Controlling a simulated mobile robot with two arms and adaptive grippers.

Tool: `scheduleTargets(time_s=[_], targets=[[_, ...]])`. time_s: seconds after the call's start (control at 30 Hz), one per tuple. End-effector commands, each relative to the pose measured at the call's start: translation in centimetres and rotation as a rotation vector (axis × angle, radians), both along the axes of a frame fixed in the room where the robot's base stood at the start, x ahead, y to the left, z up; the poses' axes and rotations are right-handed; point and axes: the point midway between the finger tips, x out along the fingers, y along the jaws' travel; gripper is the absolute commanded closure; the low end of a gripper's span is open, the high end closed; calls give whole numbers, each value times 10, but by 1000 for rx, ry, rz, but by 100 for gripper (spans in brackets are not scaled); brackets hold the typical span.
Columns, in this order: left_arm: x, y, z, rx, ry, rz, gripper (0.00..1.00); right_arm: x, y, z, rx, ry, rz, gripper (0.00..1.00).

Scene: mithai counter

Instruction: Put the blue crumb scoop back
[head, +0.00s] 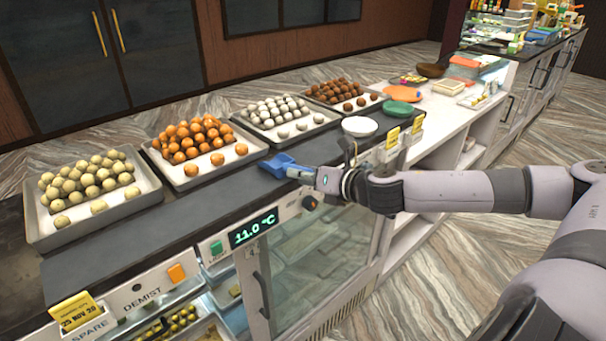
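The blue crumb scoop (279,165) is at the front edge of the dark counter top, below the tray of white sweets. Its pan points left and its handle side points toward my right gripper (316,177). My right arm reaches in from the right, and the gripper is right at the scoop's handle end. The fingers are small and partly hidden, so I cannot tell whether they are closed on the handle. I also cannot tell whether the scoop rests on the counter or is just above it. My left gripper is not in view.
Trays of pale (147,191), orange (259,146), white (329,119) and brown sweets (377,101) line the counter. A white bowl (359,127) and a green plate (397,108) stand right of the scoop. A temperature display (254,228) is on the front panel.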

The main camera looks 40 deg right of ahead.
Motion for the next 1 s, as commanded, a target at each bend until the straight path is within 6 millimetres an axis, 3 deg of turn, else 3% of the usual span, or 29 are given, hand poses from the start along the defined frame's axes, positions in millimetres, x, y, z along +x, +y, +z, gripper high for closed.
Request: scheduleTargets(time_s=[0.23, 0.6, 1.0], targets=[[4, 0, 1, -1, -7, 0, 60, 0, 0, 0, 0, 0, 0, 59], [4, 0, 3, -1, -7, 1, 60, 0, 0, 5, -2, 0, 0, 59], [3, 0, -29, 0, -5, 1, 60, -24, -3, 8, -10, 1, 2, 59]])
